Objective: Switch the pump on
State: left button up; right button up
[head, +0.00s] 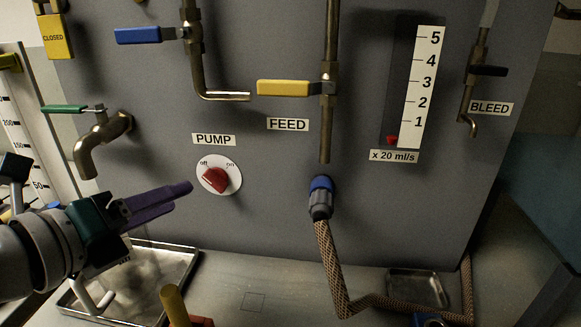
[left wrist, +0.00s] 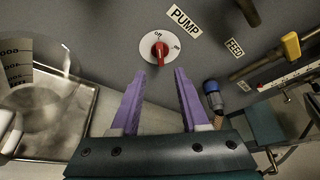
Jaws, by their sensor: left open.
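The red pump knob (head: 215,180) sits on a round white dial on the grey panel, under the PUMP label (head: 213,140). The dial reads "off" at upper left and "on" at upper right. In the left wrist view the knob (left wrist: 160,50) seems to point nearer "off". My left gripper (head: 188,188) comes in from the left with its purple fingers just left of the dial. The left wrist view shows its jaws (left wrist: 159,72) open and empty, with the knob just beyond the tips, between their lines. My right gripper is not in view.
The FEED pipe has a yellow-handled valve (head: 284,88). A braided hose (head: 328,270) rises to a blue-collared coupling (head: 320,196) right of the dial. A green-handled tap (head: 100,135) is at upper left. A metal tray (head: 178,262) lies below my left gripper.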

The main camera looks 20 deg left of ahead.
aim_at(211, 183)
pick_arm(q)
jog(key=x, duration=0.8)
grip_shut()
dwell(0.5)
